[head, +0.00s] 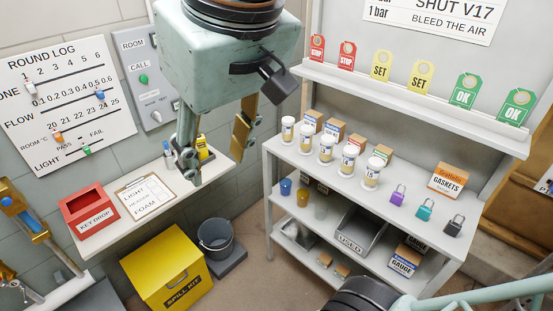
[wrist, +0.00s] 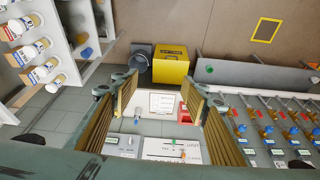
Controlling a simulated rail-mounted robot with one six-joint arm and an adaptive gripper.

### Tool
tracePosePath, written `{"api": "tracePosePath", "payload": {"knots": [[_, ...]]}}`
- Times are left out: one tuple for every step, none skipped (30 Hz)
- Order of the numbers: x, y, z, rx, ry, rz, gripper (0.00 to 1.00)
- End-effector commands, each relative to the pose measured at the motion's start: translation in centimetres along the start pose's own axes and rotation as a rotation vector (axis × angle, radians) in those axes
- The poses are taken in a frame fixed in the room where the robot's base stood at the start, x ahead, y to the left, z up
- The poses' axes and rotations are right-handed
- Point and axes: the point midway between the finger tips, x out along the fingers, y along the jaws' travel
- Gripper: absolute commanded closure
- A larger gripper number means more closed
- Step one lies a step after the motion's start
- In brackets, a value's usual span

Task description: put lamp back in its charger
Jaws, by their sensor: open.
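I cannot clearly make out a separate lamp and charger in either view.
The wall shelf holds a red key drop box (head: 88,209), a clipboard (head: 146,193) and a small white and blue item (head: 168,156). Below are a yellow spill kit (head: 166,270) and a grey bucket (head: 215,237). A white rack (head: 290,150) with jars and padlocks stands right.

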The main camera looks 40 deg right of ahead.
Motion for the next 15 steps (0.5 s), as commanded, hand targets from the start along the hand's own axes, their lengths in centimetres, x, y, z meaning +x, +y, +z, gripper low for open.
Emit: {"api": "tracePosePath", "payload": {"knots": [[-0.2, -0.2, 1.1, -0.006, 0.001, -0.003, 0.58], [-0.3, -0.3, 1.7, -0.009, 0.0, -0.005, 0.58], [-0.5, -0.4, 2.5, -0.012, -0.002, -0.007, 0.58], [-0.5, -0.5, 3.2, -0.014, -0.002, -0.009, 0.58], [-0.6, -0.5, 3.7, -0.016, -0.003, -0.011, 0.58], [-0.7, -0.6, 4.3, -0.017, -0.003, -0.013, 0.58], [-0.7, -0.7, 4.8, -0.019, -0.003, -0.015, 0.58], [-0.8, -0.7, 5.2, -0.02, -0.005, -0.016, 0.58], [-0.8, -0.8, 5.7, -0.022, -0.006, -0.017, 0.58], [-0.8, -0.8, 5.9, -0.023, -0.007, -0.017, 0.58], [-0.8, -0.8, 6.2, -0.024, -0.008, -0.018, 0.58], [-0.8, -0.8, 6.4, -0.025, -0.009, -0.018, 0.58], [-0.8, -0.8, 6.5, -0.026, -0.01, -0.018, 0.58], [-0.8, -0.8, 6.7, -0.026, -0.01, -0.019, 0.58], [-0.8, -0.8, 6.8, -0.027, -0.011, -0.019, 0.58]]}}
